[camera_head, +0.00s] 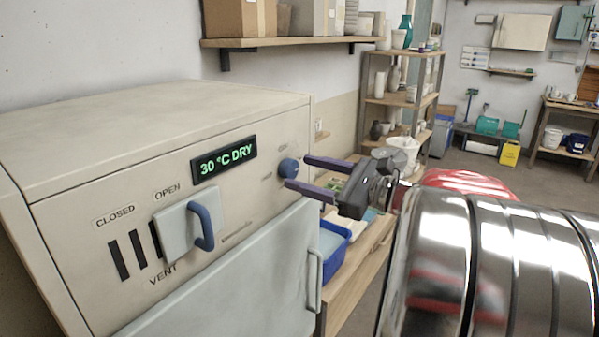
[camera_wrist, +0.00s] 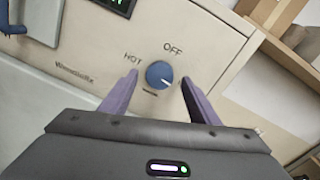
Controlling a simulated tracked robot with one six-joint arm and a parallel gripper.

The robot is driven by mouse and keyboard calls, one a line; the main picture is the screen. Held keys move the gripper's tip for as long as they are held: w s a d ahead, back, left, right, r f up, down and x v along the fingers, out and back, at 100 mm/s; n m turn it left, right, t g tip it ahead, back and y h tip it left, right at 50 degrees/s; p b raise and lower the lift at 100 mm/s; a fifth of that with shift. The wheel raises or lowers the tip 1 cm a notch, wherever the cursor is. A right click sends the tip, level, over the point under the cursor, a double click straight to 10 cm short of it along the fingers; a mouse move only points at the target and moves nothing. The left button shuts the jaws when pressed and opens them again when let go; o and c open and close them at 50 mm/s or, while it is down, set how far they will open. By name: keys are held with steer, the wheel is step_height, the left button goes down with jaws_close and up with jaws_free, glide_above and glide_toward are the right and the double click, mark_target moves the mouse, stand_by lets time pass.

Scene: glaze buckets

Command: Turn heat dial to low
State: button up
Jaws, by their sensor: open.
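The heat dial (camera_head: 289,168) is a round blue knob on the front panel of the cream cabinet (camera_head: 110,200). In the wrist view the dial (camera_wrist: 159,75) has OFF printed above it and HOT at its upper left. A light pointer mark on it points to the lower right; smaller text below is too small to read. My gripper (camera_head: 295,174) is open, its two purple fingers reaching toward the dial. In the wrist view the fingers (camera_wrist: 157,90) stand on either side of the dial; I cannot tell whether they touch it. A display (camera_head: 224,159) reads 30 °C DRY.
A vent slider with a blue handle (camera_head: 203,226) sits left of the dial, beside slots marked OPEN and CLOSED. The cabinet door (camera_head: 240,285) below is shut. A blue bin (camera_head: 333,250) stands on a wooden bench at right. A shelf (camera_head: 290,42) hangs above.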

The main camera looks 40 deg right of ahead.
steer(key=shift+x, duration=1.1)
steer(key=shift+c, duration=0.3)
steer(key=c, duration=1)
steer(key=shift+n, duration=0.9)
